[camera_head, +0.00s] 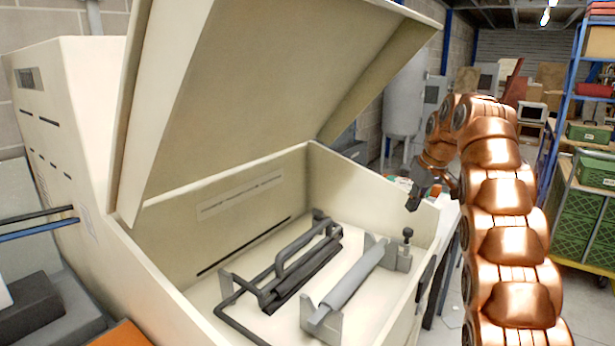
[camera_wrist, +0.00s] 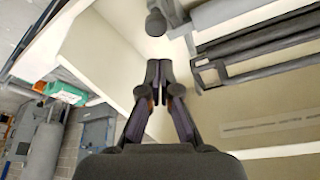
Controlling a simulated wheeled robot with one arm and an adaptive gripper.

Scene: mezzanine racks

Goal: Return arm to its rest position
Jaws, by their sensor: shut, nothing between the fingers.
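My copper segmented arm rises at the right of the head view and bends over at the top. My gripper (camera_head: 412,204) hangs from its end, beside the right wall of a large cream machine (camera_head: 160,262). In the wrist view my gripper (camera_wrist: 160,72) is shut and empty, its fingertips together. The machine's lid (camera_head: 270,85) stands open above its bay. A grey roller (camera_head: 350,282) lies inside on brackets. A dark knob (camera_head: 408,233) stands on a small post near the right wall. The knob also shows in the wrist view (camera_wrist: 156,22).
A dark bar frame (camera_head: 290,268) sits in the bay left of the roller. A blue-framed rack with green crates (camera_head: 583,225) stands at the right, behind my arm. A grey tank (camera_head: 404,105) stands behind the machine. Some bare floor shows between machine and rack.

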